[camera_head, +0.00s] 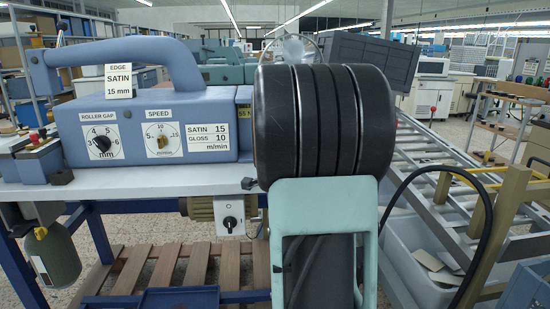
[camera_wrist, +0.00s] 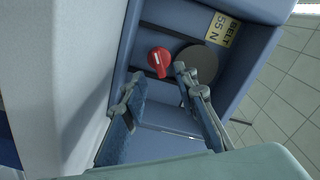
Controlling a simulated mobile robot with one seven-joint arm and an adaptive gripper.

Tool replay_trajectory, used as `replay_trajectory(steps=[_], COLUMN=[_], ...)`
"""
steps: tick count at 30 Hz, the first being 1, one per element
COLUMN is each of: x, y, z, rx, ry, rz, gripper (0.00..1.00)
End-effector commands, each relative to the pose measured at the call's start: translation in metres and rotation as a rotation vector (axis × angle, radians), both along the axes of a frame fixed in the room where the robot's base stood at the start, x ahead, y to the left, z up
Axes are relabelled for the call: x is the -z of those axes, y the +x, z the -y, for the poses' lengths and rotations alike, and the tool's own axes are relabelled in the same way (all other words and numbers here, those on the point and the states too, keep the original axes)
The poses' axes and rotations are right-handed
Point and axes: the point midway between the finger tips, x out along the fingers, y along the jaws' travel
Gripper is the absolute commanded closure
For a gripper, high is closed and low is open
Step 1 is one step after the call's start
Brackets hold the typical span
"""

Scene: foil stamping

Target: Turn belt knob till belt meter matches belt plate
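The red belt knob (camera_wrist: 160,61) sits on a blue machine panel in the wrist view, its pointer end towards the bottom of the picture. The yellowish belt plate (camera_wrist: 222,30) beside it reads BELT 55 N. A dark round disc (camera_wrist: 203,62) lies right of the knob, partly behind a finger; I cannot tell whether it is the belt meter, and no reading shows. My gripper (camera_wrist: 158,74) is open and empty, with its fingertips either side of the knob's lower end; contact cannot be told. In the head view my arm hides the knob.
The blue stamping machine (camera_head: 190,105) stands on a white-topped bench (camera_head: 140,182) with roller gap dial (camera_head: 102,142) and speed dial (camera_head: 163,139). A roller conveyor (camera_head: 445,175) and a grey bin (camera_head: 415,270) stand to the right.

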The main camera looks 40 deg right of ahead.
Motion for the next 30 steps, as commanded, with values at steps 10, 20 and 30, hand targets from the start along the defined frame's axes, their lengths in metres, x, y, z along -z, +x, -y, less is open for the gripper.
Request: replay_trajectory(steps=[10, 20, 30], x=[0.000, 0.000, 0.000], y=[-0.050, -0.060, -0.060], z=[-0.031, -0.037, -0.037], rx=[-0.001, -0.001, 0.000], ry=[-0.001, -0.001, 0.000], rz=[-0.001, -0.001, -0.002], gripper=[0.73, 0.73, 0.73])
